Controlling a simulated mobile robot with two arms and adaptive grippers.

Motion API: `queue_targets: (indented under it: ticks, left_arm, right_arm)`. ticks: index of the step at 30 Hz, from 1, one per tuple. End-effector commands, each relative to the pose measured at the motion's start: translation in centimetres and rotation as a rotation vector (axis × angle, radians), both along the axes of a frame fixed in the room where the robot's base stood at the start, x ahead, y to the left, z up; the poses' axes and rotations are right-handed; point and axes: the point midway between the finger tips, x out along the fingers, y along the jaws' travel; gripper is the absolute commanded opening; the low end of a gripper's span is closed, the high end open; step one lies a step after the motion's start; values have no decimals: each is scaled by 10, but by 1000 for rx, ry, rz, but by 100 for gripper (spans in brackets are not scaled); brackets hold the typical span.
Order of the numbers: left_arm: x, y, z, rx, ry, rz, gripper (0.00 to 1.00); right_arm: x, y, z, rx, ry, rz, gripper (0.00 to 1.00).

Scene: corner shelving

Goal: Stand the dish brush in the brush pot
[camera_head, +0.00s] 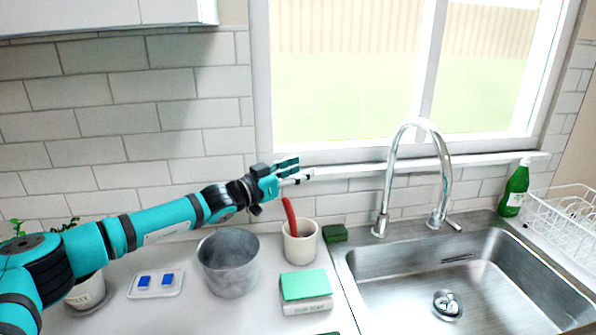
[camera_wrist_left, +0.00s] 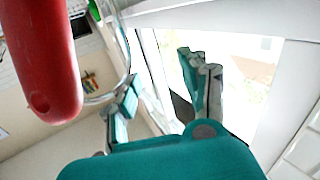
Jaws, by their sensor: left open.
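The dish brush (camera_head: 289,216) has a red handle and stands in the cream brush pot (camera_head: 301,246), its handle rising above the rim and leaning left. Its lower part is hidden inside the pot. My left gripper (camera_head: 298,173) is open and empty, above the pot and the handle's top, apart from both. In the left wrist view the red handle end of the brush (camera_wrist_left: 45,60), with its hanging hole, is large and close at the left. The two fingers of my left gripper (camera_wrist_left: 165,97) stand spread apart there, with no thing between them. My right gripper is not in view.
A grey metal bucket (camera_head: 228,265) stands left of the pot, and a box with a green top (camera_head: 305,288) in front. A dark green sponge (camera_head: 334,233), the tap (camera_head: 388,180) and the sink (camera_head: 480,280) are to the right. A tray (camera_head: 155,291) lies left.

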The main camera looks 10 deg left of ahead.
Motion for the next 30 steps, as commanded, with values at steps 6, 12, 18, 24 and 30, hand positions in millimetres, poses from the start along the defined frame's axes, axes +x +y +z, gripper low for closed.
queue_targets:
  ticks: [6, 12, 18, 24, 30]
  left_arm:
    - [-5, 6, -1, 0, 2, 2, 45]
    - [-33, 28, -3, 0, 2, 3, 45]
    - [-67, 54, -4, 2, 1, 3, 45]
    - [-89, 69, -5, 0, 2, 1, 45]
    - [-95, 73, -4, -1, 1, 0, 45]
  right_arm:
    - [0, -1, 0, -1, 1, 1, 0]
    - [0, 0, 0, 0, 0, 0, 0]
    - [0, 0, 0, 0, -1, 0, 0]
    - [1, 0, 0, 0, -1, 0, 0]
    - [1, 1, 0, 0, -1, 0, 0]
